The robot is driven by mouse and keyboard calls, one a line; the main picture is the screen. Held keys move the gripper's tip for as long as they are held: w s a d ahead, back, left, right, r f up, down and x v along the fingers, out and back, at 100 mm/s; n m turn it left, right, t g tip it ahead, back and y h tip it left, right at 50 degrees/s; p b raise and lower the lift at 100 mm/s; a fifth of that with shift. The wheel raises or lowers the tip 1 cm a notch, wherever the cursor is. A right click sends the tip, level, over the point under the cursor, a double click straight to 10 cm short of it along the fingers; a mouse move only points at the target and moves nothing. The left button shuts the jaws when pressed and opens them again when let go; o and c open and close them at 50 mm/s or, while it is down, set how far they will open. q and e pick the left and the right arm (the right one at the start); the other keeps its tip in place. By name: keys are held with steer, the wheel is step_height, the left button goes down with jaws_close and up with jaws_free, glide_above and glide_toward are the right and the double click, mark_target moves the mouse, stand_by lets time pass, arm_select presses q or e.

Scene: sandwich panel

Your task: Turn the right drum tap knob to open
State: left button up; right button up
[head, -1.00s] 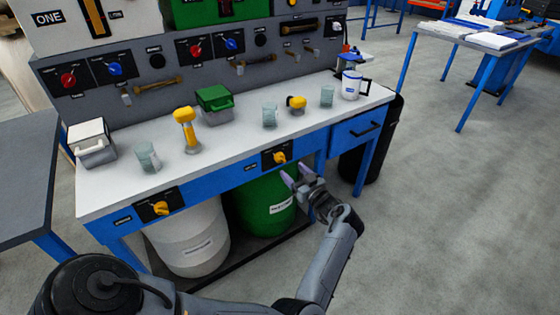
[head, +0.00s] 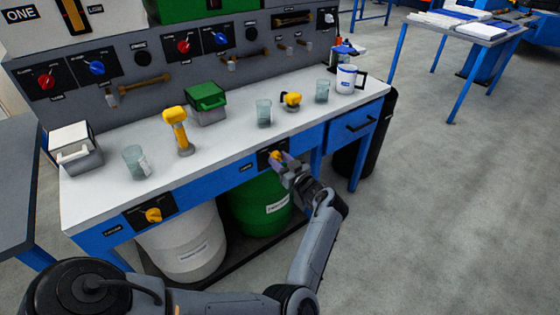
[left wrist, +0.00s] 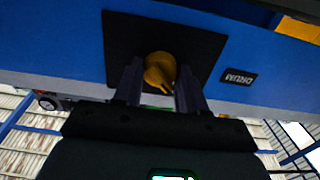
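The right drum tap knob (head: 276,155) is yellow, on a black plate on the bench's blue front edge, above the green drum (head: 262,208). My left gripper (head: 284,162) is at this knob and partly covers it in the head view. In the left wrist view, the yellow knob (left wrist: 160,70) lies between the two fingers (left wrist: 159,82), one on each side. The fingers stand apart; I see no clear sign of them pressing on the knob. A small yellow tip of the knob points down and right there. My right gripper is not in view.
A second yellow tap knob (head: 153,215) sits at the left above a white drum (head: 184,243). The bench top (head: 225,150) holds a yellow scanner-like tool (head: 178,130), glass beakers, a green box (head: 206,104) and a mug (head: 346,79).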

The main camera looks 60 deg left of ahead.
arm_select(q)
steer(key=c, duration=0.4)
steer(key=m+p, duration=0.1)
steer(key=p, duration=0.1)
steer(key=m+p, duration=0.2)
steer(key=shift+r, duration=0.25)
steer(key=shift+c, duration=0.2)
steer(key=m+p, duration=0.2)
steer(key=m, duration=0.1)
steer(key=shift+f+m+p, duration=0.1)
steer(key=shift+m+p, duration=0.2)
steer(key=shift+m, duration=0.1)
steer(key=m+p, duration=0.1)
steer(key=m, duration=0.1)
steer(key=shift+m, duration=0.3)
steer(key=m+p, duration=0.1)
steer(key=m, duration=0.1)
steer(key=shift+f+m, duration=0.1)
steer(key=shift+m, duration=0.3)
steer(key=m, duration=0.3)
steer(key=shift+f, duration=0.1)
steer(key=shift+m+p, duration=0.3)
steer(key=shift+m, duration=1)
